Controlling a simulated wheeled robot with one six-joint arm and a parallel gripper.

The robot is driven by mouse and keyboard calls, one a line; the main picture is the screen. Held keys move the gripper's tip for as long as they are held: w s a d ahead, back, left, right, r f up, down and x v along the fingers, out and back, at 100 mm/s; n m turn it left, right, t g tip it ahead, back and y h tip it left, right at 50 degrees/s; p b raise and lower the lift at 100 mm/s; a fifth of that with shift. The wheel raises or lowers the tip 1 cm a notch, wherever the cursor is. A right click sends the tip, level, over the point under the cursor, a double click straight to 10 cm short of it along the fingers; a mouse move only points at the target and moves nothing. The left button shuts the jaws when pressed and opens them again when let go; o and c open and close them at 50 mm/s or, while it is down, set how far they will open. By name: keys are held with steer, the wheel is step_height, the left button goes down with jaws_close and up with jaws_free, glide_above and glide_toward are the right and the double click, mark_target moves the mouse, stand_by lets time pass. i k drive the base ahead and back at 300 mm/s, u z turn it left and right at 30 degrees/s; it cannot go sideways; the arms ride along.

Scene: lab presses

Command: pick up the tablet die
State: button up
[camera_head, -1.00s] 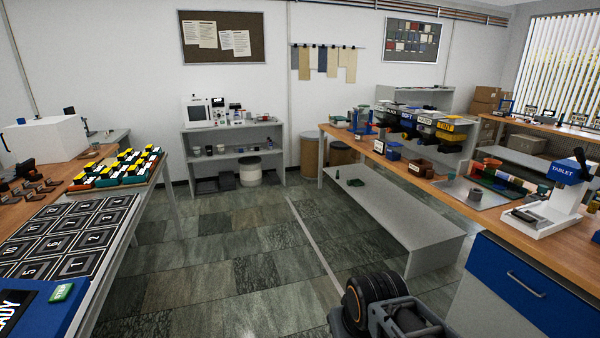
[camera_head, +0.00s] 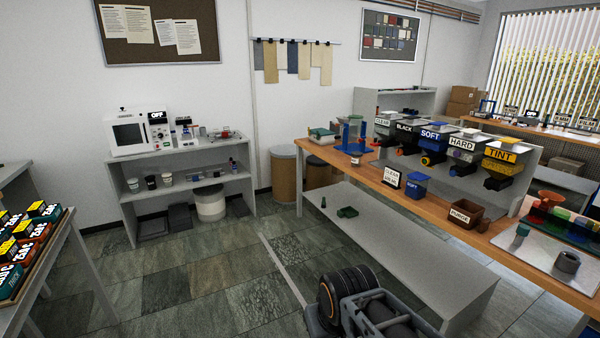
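No thing in view is labelled as the tablet die, and I cannot tell for sure which one it is. A grey hollow cylinder (camera_head: 567,262) stands on a pale metal tray (camera_head: 540,257) on the wooden bench at the right. A small teal block (camera_head: 522,231) stands near the left of that tray. Part of my arm shows at the bottom middle, far from these, but no gripper fingers are visible.
The wooden bench (camera_head: 437,205) holds labelled bins, a brown PURGE box (camera_head: 466,214) and a blue stand (camera_head: 353,136). A grey shelf unit (camera_head: 183,161) stands at the back left. A table edge with boxes is at far left. Floor (camera_head: 195,270) between is clear.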

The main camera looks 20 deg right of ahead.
mark_target(566, 261)
steer(key=z, duration=0.3)
steer(key=i, duration=1.35)
steer(key=z, duration=1.7)
steer(key=i, duration=1.05)
steer(key=z, duration=1.25)
steer(key=i, duration=0.5)
steer(key=z, duration=0.2)
